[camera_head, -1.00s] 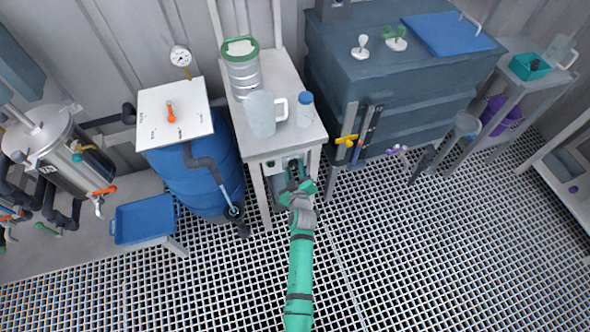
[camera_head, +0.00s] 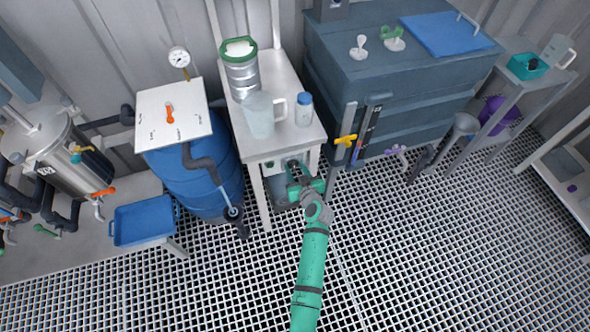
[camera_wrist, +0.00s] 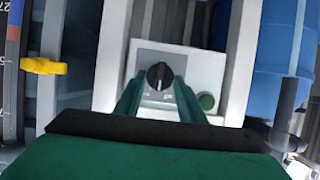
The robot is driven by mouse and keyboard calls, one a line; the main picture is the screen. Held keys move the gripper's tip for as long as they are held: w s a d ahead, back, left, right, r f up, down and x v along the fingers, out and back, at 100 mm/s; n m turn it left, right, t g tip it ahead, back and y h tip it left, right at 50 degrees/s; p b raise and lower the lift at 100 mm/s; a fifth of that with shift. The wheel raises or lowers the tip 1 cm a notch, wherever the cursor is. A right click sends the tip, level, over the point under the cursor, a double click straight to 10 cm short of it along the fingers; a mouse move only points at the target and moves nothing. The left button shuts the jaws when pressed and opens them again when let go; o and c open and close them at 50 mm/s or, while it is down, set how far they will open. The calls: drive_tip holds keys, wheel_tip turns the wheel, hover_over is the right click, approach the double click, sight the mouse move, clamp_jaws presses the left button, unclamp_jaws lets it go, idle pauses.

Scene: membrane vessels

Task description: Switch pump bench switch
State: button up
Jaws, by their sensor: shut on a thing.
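The pump bench switch is a black rotary knob (camera_wrist: 160,76) with a white pointer line, set on a pale grey control box (camera_wrist: 205,72). The box (camera_head: 279,190) is under the white bench in the head view, partly hidden by my gripper. My gripper (camera_wrist: 160,88) has its green fingers on both sides of the knob and is shut on it. In the head view my gripper (camera_head: 294,170) is at the box front, and the knob itself is hidden. A green round button (camera_wrist: 207,101) sits on the box to the right of the knob.
The white bench (camera_head: 285,148) carries a clear jug (camera_head: 258,116), a blue-capped bottle (camera_head: 304,110) and a green-rimmed canister (camera_head: 240,75). A blue barrel (camera_head: 205,180) stands left, and a dark tank (camera_head: 390,85) with a yellow valve (camera_head: 346,140) right. The grating floor in front is clear.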

drive_tip(key=m+y, duration=0.1)
drive_tip(key=m, duration=0.1)
drive_tip(key=m+y, duration=0.1)
drive_tip(key=m, duration=0.1)
drive_tip(key=shift+w+d+f+g+y, duration=0.1)
drive_tip(key=shift+d+f+g+y, duration=0.05)
drive_tip(key=shift+d+g+y, duration=0.2)
idle(0.4)
drive_tip(key=o, duration=1)
drive_tip(key=shift+o, duration=0.2)
drive_tip(key=v, duration=1.1)
drive_tip(key=shift+f, duration=0.1)
